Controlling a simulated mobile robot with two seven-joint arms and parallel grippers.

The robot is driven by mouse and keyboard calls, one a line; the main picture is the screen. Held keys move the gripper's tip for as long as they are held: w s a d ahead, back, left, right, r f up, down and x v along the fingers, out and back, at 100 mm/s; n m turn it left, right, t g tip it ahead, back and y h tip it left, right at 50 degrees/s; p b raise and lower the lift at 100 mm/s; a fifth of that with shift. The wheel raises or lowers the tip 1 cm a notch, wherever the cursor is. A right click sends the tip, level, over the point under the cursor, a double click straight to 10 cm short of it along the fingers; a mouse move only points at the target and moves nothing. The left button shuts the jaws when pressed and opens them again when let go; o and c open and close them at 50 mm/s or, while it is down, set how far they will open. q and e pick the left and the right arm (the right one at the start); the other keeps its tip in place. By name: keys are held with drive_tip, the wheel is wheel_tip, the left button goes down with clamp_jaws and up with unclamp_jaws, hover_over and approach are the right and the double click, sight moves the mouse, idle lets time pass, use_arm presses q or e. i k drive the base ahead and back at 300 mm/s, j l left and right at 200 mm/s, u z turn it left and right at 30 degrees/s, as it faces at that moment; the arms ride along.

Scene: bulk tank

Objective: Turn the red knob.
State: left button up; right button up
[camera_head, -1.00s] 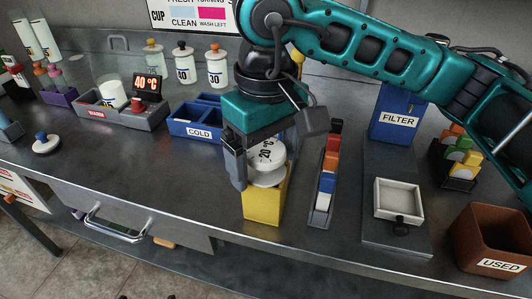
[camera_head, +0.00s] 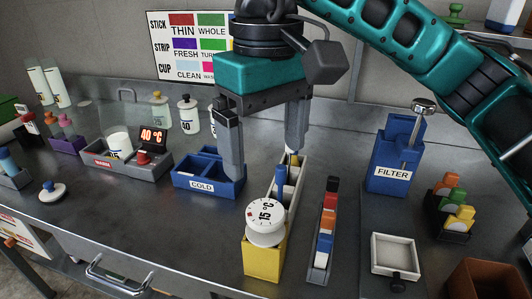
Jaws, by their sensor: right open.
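The red knob (camera_head: 142,158) sits on the front right of the grey WARM unit (camera_head: 103,161), below a small display reading 40 °C. It stands well to the left of my right gripper (camera_head: 264,164). That gripper is open and empty, pointing down with its fingers spread, above and behind a white dial (camera_head: 266,217) on a yellow block (camera_head: 262,262). The dial reads about 15 °C. My left gripper is not in view.
A blue COLD tray (camera_head: 207,187) lies between the WARM unit and the dial. A rack of coloured blocks (camera_head: 325,235), a blue FILTER stand (camera_head: 391,165) and a brown bin (camera_head: 478,284) are at right. The counter before the WARM unit is mostly clear.

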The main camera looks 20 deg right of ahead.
sight(143, 160)
drive_tip(key=k, duration=1)
